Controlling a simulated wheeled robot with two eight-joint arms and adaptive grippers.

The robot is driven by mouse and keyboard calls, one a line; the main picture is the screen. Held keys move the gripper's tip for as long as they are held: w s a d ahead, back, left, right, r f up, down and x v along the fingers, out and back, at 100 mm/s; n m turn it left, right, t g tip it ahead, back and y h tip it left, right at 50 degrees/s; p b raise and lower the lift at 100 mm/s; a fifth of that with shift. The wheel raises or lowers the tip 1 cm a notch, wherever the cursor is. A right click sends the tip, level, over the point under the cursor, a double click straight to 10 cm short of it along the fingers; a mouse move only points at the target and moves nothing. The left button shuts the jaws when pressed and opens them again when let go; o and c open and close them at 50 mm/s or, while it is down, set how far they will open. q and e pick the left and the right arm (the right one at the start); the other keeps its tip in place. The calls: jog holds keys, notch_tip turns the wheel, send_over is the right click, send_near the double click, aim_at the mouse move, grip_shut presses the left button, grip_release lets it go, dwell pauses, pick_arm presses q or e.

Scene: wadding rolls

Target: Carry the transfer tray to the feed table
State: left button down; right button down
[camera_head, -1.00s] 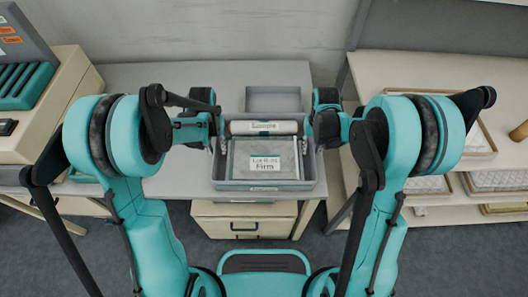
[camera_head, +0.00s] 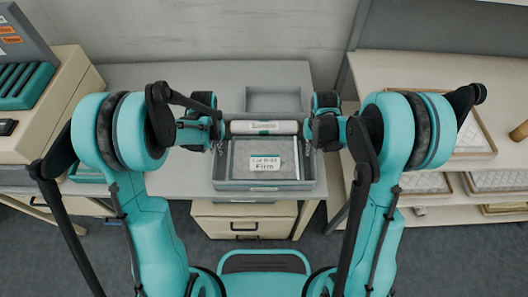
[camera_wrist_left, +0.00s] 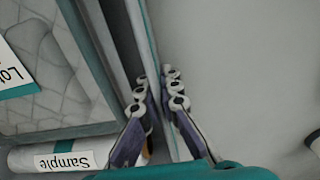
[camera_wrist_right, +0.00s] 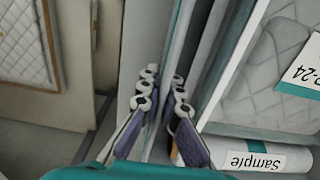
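The transfer tray (camera_head: 222,186) is a grey open box on the grey table straight ahead. It holds a flat quilted pad (camera_head: 264,151) with a label reading "Firm" and a white roll (camera_head: 290,127) labelled "Sample" along its far side. My left gripper (camera_head: 216,145) is at the tray's left wall; in the left wrist view its fingers (camera_wrist_left: 157,88) close on either side of the wall. My right gripper (camera_head: 309,145) is at the right wall; in the right wrist view its fingers (camera_wrist_right: 164,88) also straddle the wall closely. The tray appears to rest on the table.
A shallow grey tray (camera_head: 274,91) stands empty behind. The grey table (camera_head: 150,75) has free room at back left. A cream machine with teal rollers (camera_head: 22,85) stands at left. Shelves (camera_head: 430,72) with quilted pads in trays are at right. A drawer unit (camera_head: 244,222) is below the table.

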pick_arm(q)
jog(key=shift+r, duration=0.2)
pick_arm(e)
jog(key=shift+r, duration=0.2)
